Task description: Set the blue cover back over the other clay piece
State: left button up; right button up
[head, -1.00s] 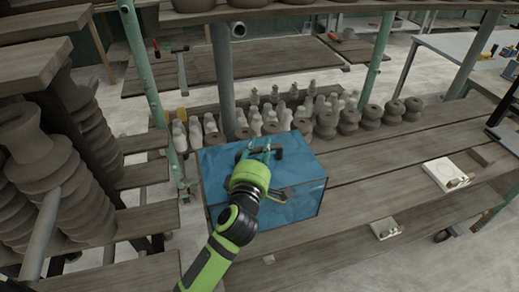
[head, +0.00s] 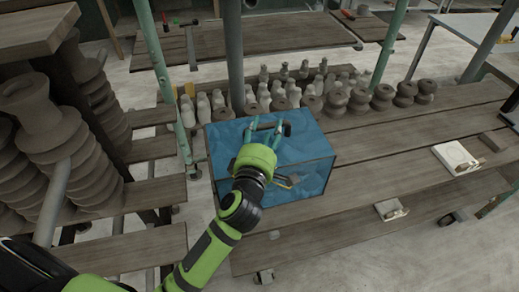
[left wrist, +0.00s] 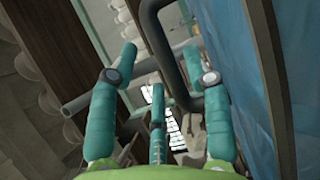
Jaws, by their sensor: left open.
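The blue cover (head: 309,183) is a see-through box with a dark frame and a dark bar handle (head: 265,127) on top. It stands upright on the plank bench in the head view; its blue side (left wrist: 262,85) fills the right of the left wrist view. My left gripper (head: 266,133) is at the handle, its teal fingers spread. In the left wrist view the open fingers (left wrist: 160,65) have the bent handle bar passing between and beyond them; contact is unclear. Which clay piece the task means, and what is under the cover, I cannot tell. My right gripper is not visible.
Several grey clay pieces (head: 336,102) stand in rows behind the cover. Two pale boards (head: 452,155) (head: 386,208) with small tan things lie to the right. A green post (head: 160,62) rises at the left. Bench planks (head: 385,150) are bare right of the cover.

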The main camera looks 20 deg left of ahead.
pick_arm(q)
jog(key=s+d+b, duration=0.1)
jog(key=s, duration=0.8)
jog(key=shift+s+b, duration=0.2)
jog(key=shift+b, duration=0.1)
jog(key=shift+r, duration=0.1)
